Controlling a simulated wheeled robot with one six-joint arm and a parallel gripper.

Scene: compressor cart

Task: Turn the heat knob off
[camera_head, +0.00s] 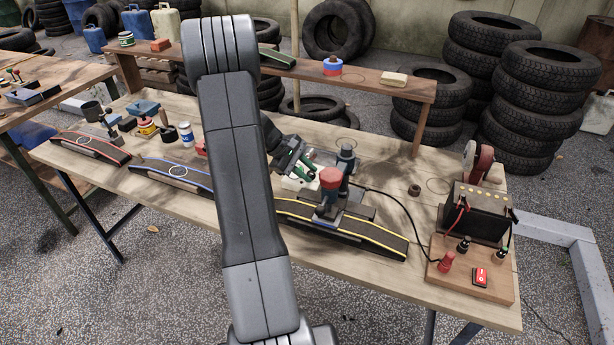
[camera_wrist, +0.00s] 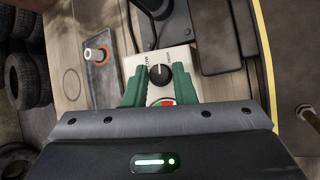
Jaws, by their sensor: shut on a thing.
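The heat knob (camera_wrist: 159,74) is a round black dial with a light pointer line that looks nearly upright. It sits on a small white control box (camera_wrist: 182,55) with dark lettering beside the dial. My gripper (camera_wrist: 160,72) has its green fingers on either side of the knob, closed on it. A round red and green mark (camera_wrist: 162,102) shows between the fingers, partly hidden. In the head view my gripper (camera_head: 303,167) reaches down to the white box (camera_head: 298,184); the knob cannot be made out there.
A red-topped tool (camera_head: 330,178) stands on a yellow-edged dark ramp (camera_head: 380,238) close to the gripper. A black battery (camera_head: 474,214) and a red switch (camera_head: 481,277) are on a wooden board at the right. A raised shelf (camera_head: 410,87) runs behind.

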